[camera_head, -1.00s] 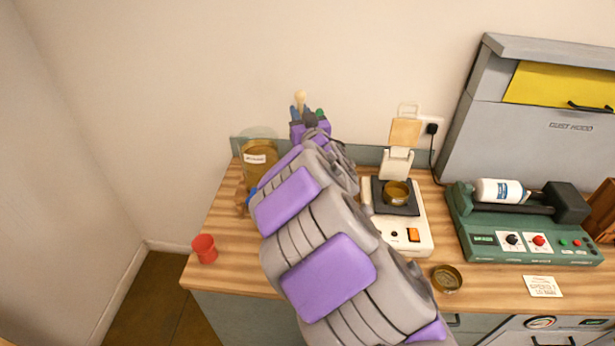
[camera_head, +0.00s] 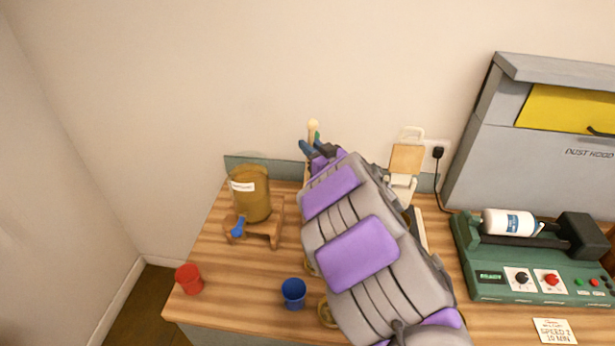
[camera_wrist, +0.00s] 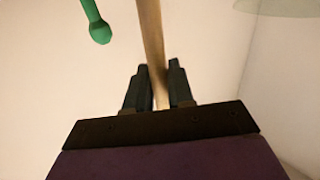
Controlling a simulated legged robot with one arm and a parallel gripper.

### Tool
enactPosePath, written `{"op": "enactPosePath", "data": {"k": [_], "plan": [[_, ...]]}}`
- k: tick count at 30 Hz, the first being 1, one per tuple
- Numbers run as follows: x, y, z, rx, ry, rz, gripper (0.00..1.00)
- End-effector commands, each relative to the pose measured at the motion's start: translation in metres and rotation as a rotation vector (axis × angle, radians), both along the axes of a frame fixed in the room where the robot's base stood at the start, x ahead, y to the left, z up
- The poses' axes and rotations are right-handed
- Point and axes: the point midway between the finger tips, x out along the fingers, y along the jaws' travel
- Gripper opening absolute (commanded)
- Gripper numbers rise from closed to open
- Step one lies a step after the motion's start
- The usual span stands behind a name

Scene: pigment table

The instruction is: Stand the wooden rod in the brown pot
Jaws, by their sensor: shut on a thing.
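The wooden rod (camera_wrist: 151,45) is a pale stick, held between the two dark fingers of my gripper (camera_wrist: 158,85) in the wrist view. In the head view its round pale tip (camera_head: 313,125) rises above my gripper (camera_head: 320,150), seen against the wall. My gripper is shut on the rod at the back of the table. I cannot make out the brown pot for certain. Two brownish round rims, one lower (camera_head: 326,313) and one higher (camera_head: 309,265), show partly at my arm's left edge; the arm hides the rest.
A green-tipped stick (camera_wrist: 98,30) is close to the rod. An amber jar (camera_head: 254,200) on a wooden stand, a red cup (camera_head: 189,279) and a blue cup (camera_head: 293,293) are left of my arm. A white device with a raised lid (camera_head: 405,160) and green machine (camera_head: 520,260) are right.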

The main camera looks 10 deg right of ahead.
Motion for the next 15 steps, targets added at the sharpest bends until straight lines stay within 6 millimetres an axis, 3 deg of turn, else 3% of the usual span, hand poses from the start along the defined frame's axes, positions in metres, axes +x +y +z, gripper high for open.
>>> {"op": "enactPosePath", "data": {"k": [1,3,15], "plan": [[-0.001,-0.002,-0.027,-0.005,0.029,-0.001,0.00],[-0.001,0.000,-0.041,-0.008,0.031,0.000,0.00],[0.000,0.018,-0.080,-0.026,0.041,0.003,0.00]]}}
